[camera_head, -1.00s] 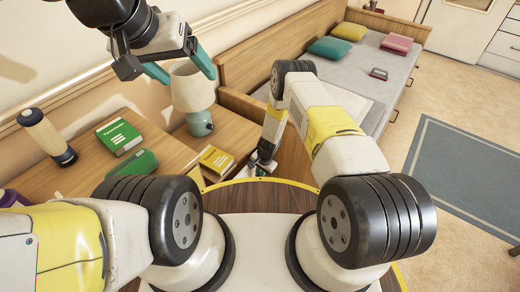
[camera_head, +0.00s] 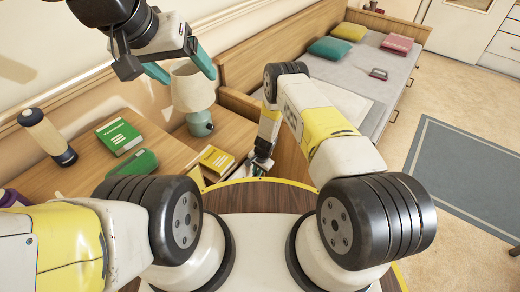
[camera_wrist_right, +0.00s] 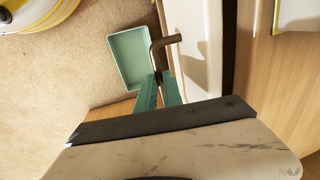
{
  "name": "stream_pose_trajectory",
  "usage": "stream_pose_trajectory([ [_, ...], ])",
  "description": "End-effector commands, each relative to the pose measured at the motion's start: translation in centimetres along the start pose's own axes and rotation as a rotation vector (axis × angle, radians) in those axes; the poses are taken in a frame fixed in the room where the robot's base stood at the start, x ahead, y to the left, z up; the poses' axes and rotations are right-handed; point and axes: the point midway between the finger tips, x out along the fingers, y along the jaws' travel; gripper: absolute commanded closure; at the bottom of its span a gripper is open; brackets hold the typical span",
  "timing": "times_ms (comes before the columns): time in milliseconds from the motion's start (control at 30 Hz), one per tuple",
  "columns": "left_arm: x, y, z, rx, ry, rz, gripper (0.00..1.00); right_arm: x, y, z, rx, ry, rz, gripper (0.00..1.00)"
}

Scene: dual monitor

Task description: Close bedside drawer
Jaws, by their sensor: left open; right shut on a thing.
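The bedside cabinet (camera_head: 232,128) stands beside the bed, with a lamp and a yellow book on its top. In the right wrist view, a pale panel (camera_wrist_right: 195,35), seemingly the drawer front, runs along the cabinet top, with a dark gap between them. A dark bent handle (camera_wrist_right: 166,42) sticks out from the panel. My right gripper (camera_wrist_right: 159,82) is shut on this handle; in the head view the gripper (camera_head: 258,167) is low at the cabinet's front, partly hidden. My left gripper (camera_head: 178,73) is open and empty, raised above the lamp. How far the drawer stands out is hard to tell.
The lamp (camera_head: 193,92) and yellow book (camera_head: 216,159) stand close to my right gripper. The bed (camera_head: 345,75) is behind. A teal bin-like container (camera_wrist_right: 128,57) stands by the handle; carpet beyond is clear.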

Motion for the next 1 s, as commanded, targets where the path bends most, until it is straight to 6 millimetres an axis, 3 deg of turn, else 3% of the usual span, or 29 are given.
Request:
stream_pose_trajectory([
  [167, 0.0, 0.0, 0.0, 0.0, 0.0, 0.0, 0.22, 0.5, -2.5, 0.0, -0.005, 0.005, -0.001, 1.0],
  [467, 0.0, 0.0, 0.0, 0.0, 0.0, 0.0, 0.22, 0.5, -3.0, 0.0, -0.001, 0.004, -0.003, 1.0],
  [500, 0.0, 0.0, 0.0, 0.0, 0.0, 0.0, 0.22, 0.5, -3.0, 0.0, -0.001, 0.005, -0.004, 0.85],
  [600, 0.0, 0.0, 0.0, 0.0, 0.0, 0.0, 0.22, 0.5, -3.0, 0.0, -0.002, 0.005, -0.004, 0.68],
  [1000, 0.0, 0.0, 0.0, 0.0, 0.0, 0.0, 0.22, -0.3, -2.9, -0.1, -0.001, 0.004, -0.002, 0.68],
])
